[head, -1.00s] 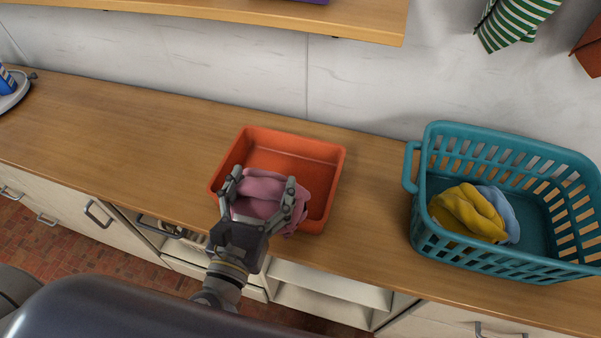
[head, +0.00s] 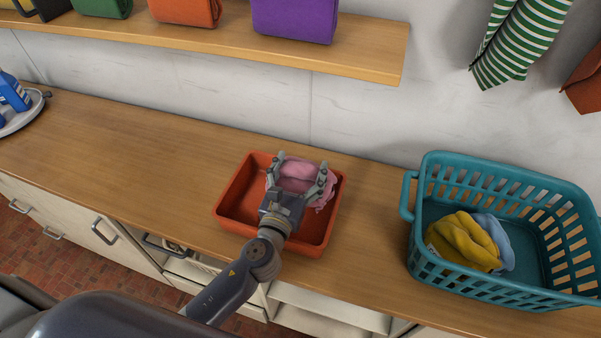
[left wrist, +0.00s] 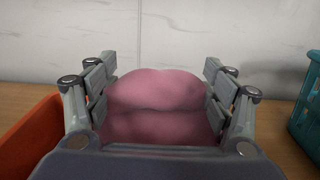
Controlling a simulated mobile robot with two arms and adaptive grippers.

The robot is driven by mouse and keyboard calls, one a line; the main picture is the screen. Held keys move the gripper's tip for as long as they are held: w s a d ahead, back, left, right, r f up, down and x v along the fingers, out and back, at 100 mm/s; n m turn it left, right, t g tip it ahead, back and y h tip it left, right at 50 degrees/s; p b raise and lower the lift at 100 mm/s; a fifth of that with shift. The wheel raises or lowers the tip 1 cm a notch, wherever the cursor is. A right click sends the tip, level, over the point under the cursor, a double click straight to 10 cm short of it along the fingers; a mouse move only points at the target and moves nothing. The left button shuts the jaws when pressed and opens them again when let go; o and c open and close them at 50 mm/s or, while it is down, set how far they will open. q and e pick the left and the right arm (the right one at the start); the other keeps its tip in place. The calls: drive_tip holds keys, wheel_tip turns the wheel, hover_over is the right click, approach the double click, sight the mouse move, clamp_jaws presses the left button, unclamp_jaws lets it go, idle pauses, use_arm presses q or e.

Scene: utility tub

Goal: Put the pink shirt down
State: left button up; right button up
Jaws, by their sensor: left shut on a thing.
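The pink shirt (head: 298,178) is a crumpled bundle between the fingers of my left gripper (head: 300,176), which is shut on it. In the head view they are over the back right part of the orange tub (head: 237,209). In the left wrist view the pink shirt (left wrist: 160,105) fills the space between the two fingers of the left gripper (left wrist: 160,90). Whether the shirt touches the tub is hard to tell. My right gripper is not in view.
A teal basket (head: 500,172) with a yellow cloth (head: 462,242) and a light blue cloth (head: 497,240) stands at the right. A wooden shelf (head: 350,55) with folded cloths is above. The wooden counter (head: 120,145) left of the tub is largely clear.

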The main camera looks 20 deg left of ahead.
use_arm(q)
drive_tip(key=shift+f, duration=0.7)
drive_tip(key=shift+f+b, duration=0.6)
drive_tip(key=shift+b, duration=0.05)
drive_tip(key=o, duration=1.2)
drive_tip(key=shift+r, duration=0.1)
